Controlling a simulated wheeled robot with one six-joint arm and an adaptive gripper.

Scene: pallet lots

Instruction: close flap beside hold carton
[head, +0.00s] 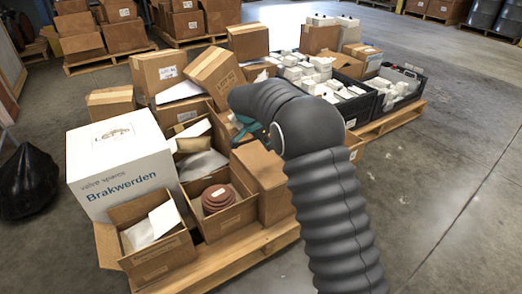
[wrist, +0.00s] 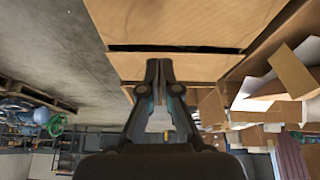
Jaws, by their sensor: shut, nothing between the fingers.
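My gripper (wrist: 159,68) is shut and empty in the wrist view. Its fingertips are close to a plain brown carton (wrist: 190,22) with a dark gap between two cardboard panels; I cannot tell whether they touch. In the head view my arm hides most of my gripper, with a teal part (head: 247,129) showing beside the brown cartons mid-pallet. A tall brown carton (head: 259,180) stands just below it, partly behind my arm. I cannot tell which carton is the hold carton. Open cardboard flaps (wrist: 291,71) show at the right of the wrist view.
A white "Brakwerden" box (head: 122,170) stands at the pallet's left. Open cartons hold papers (head: 152,226) and reddish discs (head: 217,199) in front. Black crates (head: 362,112) with white packs stand behind right. A dark sack (head: 28,180) lies left. The floor at right (head: 455,165) is clear.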

